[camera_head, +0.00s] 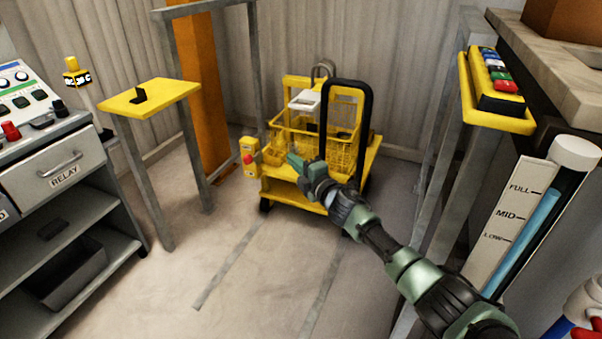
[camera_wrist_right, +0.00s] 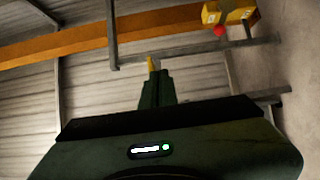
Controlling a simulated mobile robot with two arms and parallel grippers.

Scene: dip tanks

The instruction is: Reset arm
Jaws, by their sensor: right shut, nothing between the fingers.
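My right arm reaches in from the lower right of the head view. Its green gripper (camera_head: 293,160) is shut and empty, in front of the yellow cart. In the right wrist view the closed fingers (camera_wrist_right: 153,75) point up toward the grey wall and the orange beam, with nothing held between them. My left gripper is not in either view.
A yellow cart (camera_head: 290,194) with a wire basket (camera_head: 343,155) stands ahead. A yellow box with a red button (camera_head: 249,158) is at its left side. A console (camera_head: 52,166) is left, a yellow stand (camera_head: 150,98) beside it, and a level gauge (camera_head: 510,220) right. Floor ahead is clear.

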